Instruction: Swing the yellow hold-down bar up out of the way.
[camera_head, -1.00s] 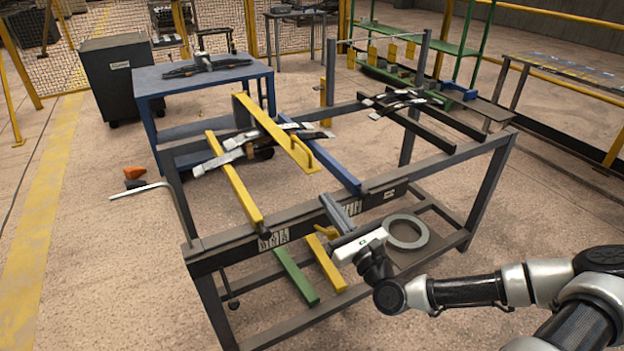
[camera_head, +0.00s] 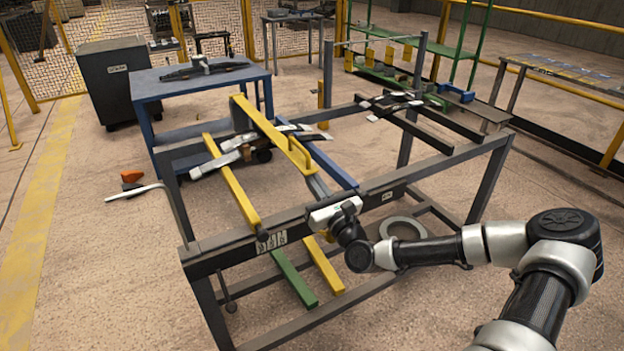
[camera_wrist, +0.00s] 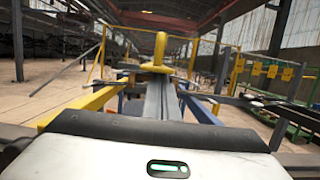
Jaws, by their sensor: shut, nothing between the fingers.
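The yellow hold-down bar (camera_head: 265,127) slants across the rack in the head view, above the springs. Its near end carries a yellow loop handle (camera_head: 316,152). In the wrist view, the handle (camera_wrist: 161,50) stands straight ahead, just beyond the fingertips. My gripper (camera_head: 317,183) is shut and empty, with its grey fingers pointing at the bar's near end. The fingertips overlap the bar's end in the picture; I cannot tell whether they touch. The fingers also show in the wrist view (camera_wrist: 161,84). Dark springs with pale ends (camera_head: 222,162) lie under the bar.
The dark rack frame (camera_head: 290,233) has a yellow rail (camera_head: 231,188) left of the bar and a blue rail (camera_head: 335,172) right of it. More springs (camera_head: 390,103) lie on dark rails at the right. A blue table (camera_head: 200,85) stands behind.

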